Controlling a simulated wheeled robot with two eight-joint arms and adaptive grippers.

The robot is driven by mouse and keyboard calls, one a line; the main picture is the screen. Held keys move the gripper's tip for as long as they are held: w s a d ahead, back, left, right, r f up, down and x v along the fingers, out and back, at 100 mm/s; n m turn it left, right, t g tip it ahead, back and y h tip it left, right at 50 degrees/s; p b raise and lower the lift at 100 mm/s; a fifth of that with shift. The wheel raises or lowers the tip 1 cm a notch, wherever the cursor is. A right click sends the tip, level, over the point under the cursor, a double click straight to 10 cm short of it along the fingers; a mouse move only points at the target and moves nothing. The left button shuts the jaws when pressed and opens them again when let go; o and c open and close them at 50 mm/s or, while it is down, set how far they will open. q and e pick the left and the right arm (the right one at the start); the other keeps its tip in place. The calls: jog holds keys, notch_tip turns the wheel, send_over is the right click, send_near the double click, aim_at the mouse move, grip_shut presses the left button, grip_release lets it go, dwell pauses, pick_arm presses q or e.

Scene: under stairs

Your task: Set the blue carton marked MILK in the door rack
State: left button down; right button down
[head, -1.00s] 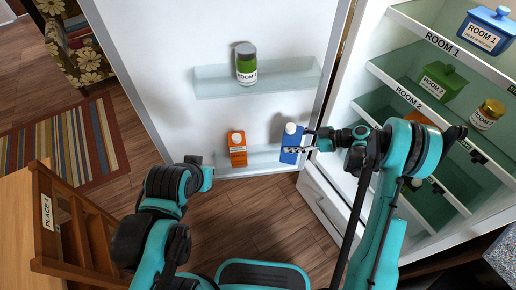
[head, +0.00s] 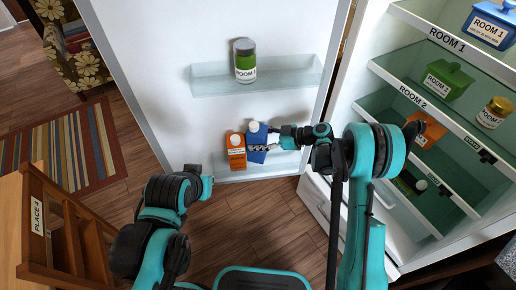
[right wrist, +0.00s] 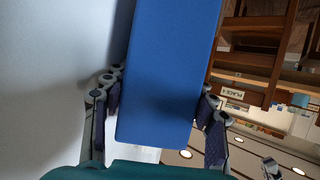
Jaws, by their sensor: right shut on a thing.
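The blue carton (head: 256,141) with a white cap is at the lower rack (head: 286,160) on the open fridge door, close beside an orange carton (head: 236,153). My right gripper (head: 270,146) is shut on the blue carton from its right side. In the right wrist view, the blue carton (right wrist: 172,70) stands between the two fingers. Its base and the rack floor are hard to make out, so I cannot tell if it rests on the rack. My left gripper (head: 207,185) is to the lower left, in front of the door; its fingers are not clear.
An upper door rack (head: 290,79) holds a green jar (head: 245,62). The fridge shelves at right hold a blue container (head: 493,22), a green container (head: 450,80), a gold-lidded jar (head: 493,113) and an orange item (head: 428,130). A wooden unit (head: 65,235) stands lower left.

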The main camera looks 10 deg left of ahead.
jog(key=shift+f+b, duration=1)
jog(key=shift+f, duration=1.35)
jog(key=shift+r, duration=0.1)
jog(key=c, duration=0.5)
grip_release()
